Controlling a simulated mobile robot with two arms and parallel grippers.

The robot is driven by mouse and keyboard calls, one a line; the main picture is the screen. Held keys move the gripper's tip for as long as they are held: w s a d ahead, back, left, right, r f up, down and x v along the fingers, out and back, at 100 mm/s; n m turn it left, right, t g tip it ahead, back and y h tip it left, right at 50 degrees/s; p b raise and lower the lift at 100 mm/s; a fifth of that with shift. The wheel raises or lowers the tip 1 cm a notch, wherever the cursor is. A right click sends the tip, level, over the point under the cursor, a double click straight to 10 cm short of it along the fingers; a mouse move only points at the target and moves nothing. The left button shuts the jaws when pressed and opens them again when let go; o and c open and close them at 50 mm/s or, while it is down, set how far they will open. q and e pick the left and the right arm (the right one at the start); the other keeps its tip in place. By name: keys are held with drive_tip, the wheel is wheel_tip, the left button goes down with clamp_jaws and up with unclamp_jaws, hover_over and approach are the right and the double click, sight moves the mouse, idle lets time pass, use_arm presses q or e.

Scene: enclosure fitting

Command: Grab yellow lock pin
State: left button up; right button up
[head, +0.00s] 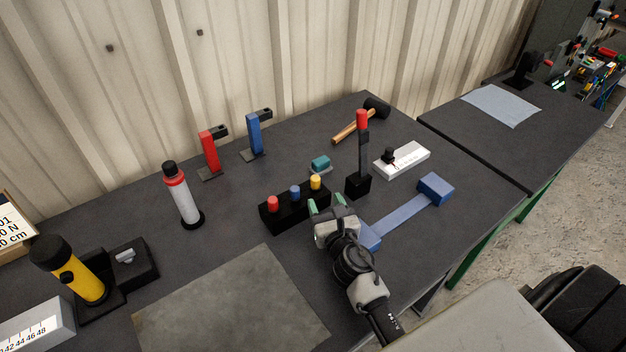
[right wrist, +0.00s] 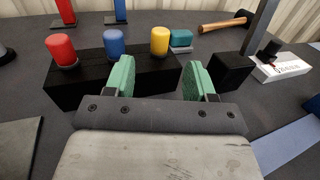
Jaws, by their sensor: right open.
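The yellow lock pin (head: 316,182) stands upright at the right end of a black block (head: 294,211). A blue pin (head: 295,192) and a red pin (head: 272,203) stand in the same block to its left. My right gripper (head: 325,200) is open and empty, close in front of the block's right end. In the right wrist view, the yellow pin (right wrist: 160,41) shows ahead, between the green fingertips (right wrist: 157,80) and nearer the left one. The fingers are apart from the pin. My left gripper is not in view.
A black-based lever with a red handle (head: 362,120) stands just right of the block. A teal-topped piece (head: 320,163) lies behind it. A blue bar-shaped part (head: 405,215) lies right of my gripper. A grey mat (head: 230,310) leaves free room in front.

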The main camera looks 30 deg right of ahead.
sight(317, 183)
drive_tip(key=w, duration=0.3)
drive_tip(key=shift+d, duration=0.25)
drive_tip(key=w, duration=0.2)
drive_tip(key=w+r+p, duration=0.1)
drive_tip(key=w, duration=0.1)
drive_tip(key=shift+w+d, duration=0.1)
drive_tip(key=shift+d, duration=0.25)
drive_tip(key=shift+w+d+f, duration=0.1)
drive_tip(key=shift+w+f, duration=0.05)
drive_tip(key=shift+w, duration=0.35)
drive_tip(key=c, duration=1)
